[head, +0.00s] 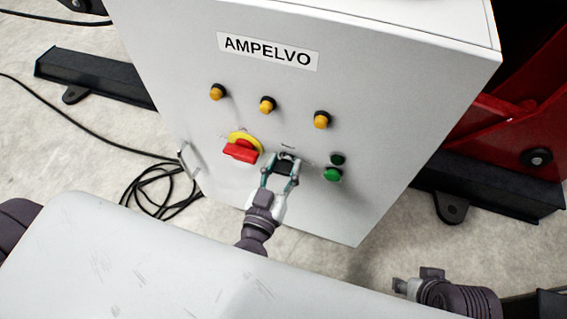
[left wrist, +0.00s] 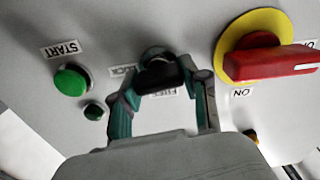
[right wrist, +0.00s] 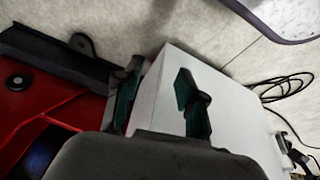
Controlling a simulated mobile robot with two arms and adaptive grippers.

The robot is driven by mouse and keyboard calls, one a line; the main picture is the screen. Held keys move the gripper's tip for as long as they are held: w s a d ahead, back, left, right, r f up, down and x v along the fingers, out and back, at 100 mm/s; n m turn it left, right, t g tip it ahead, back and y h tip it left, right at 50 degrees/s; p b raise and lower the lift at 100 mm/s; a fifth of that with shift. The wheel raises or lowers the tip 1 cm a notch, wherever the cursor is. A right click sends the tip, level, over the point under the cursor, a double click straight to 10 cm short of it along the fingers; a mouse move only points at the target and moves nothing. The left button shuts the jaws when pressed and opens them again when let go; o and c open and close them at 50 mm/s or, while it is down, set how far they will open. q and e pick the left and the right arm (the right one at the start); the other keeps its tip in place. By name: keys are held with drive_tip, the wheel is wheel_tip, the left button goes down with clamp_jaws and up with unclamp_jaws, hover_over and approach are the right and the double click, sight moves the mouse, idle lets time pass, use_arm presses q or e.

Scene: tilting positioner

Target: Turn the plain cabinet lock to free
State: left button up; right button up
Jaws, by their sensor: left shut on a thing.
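The cabinet lock is a black knob with a grey ring (left wrist: 158,75), seen in the left wrist view between a LOCK label (left wrist: 124,72) and a FREE label (left wrist: 162,93), both upside down there. My left gripper (left wrist: 160,84) has one finger on each side of the knob and is shut on it. In the head view my left gripper (head: 284,165) is at the cabinet front and mostly hides the lock. The knob's exact angle is hard to tell. My right gripper (right wrist: 158,90) is open and empty, away from the lock.
The white cabinet (head: 190,120) bears a red rotary switch on a yellow plate (head: 241,149) left of the lock. A green START button (head: 333,174) and a small dark green lamp (head: 338,159) are to its right. Yellow lamps (head: 267,104) sit above. Cables (head: 160,190) lie on the floor.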

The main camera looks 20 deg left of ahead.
use_arm(q)
drive_tip(key=shift+r+n+p, duration=0.2)
drive_tip(key=shift+n+p, duration=0.4)
drive_tip(key=shift+n, duration=0.2)
drive_tip(key=n+p, duration=0.1)
drive_tip(key=n, duration=0.1)
drive_tip(key=shift+a+n+p, duration=0.15)
drive_tip(key=shift+n+p, duration=0.15)
drive_tip(key=n+p, duration=0.1)
drive_tip(key=n, duration=0.3)
drive_tip(key=shift+f+n+p, duration=0.15)
drive_tip(key=shift+n+p, duration=0.15)
drive_tip(key=shift+p, duration=0.05)
drive_tip(key=shift+n, duration=0.5)
drive_tip(key=n, duration=0.2)
drive_tip(key=shift+a+f+n, duration=0.1)
drive_tip(key=shift+n, duration=1.3)
drive_tip(key=shift+f+n, duration=0.1)
drive_tip(key=shift+n, duration=0.7)
use_arm(e)
wheel_tip(320, 180, down, 15)
drive_tip(key=g, duration=0.1)
drive_tip(key=shift+w+a, duration=0.2)
drive_tip(key=shift+w, duration=0.15)
drive_tip(key=shift+r, duration=0.15)
